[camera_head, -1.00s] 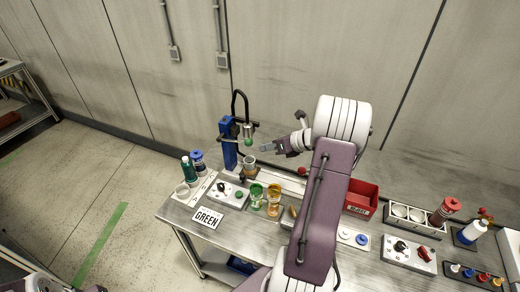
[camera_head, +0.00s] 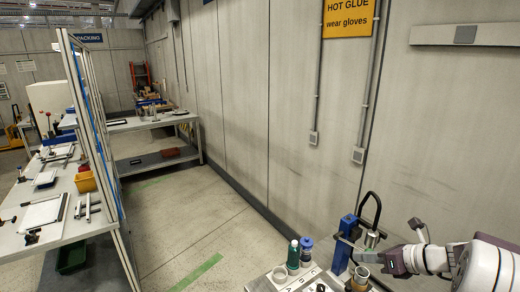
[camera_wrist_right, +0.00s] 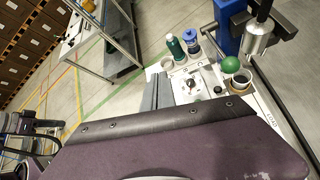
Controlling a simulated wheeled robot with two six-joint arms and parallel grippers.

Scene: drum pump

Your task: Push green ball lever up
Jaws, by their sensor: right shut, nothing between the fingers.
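The drum pump has a blue post (camera_head: 343,244), a black hose arching over it and a grey metal cylinder (camera_head: 371,239). In the right wrist view the green ball (camera_wrist_right: 231,66) shows beside the blue post (camera_wrist_right: 229,25) and the metal cylinder (camera_wrist_right: 259,38). I cannot make out the ball in the head view. My left gripper is not in view.
A cup (camera_head: 361,274) stands under the pump. A green bottle (camera_head: 293,254) and a blue-capped jar (camera_head: 306,249) stand left of the post on the bench. A wall is behind. Open floor (camera_head: 185,225) lies left of the bench.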

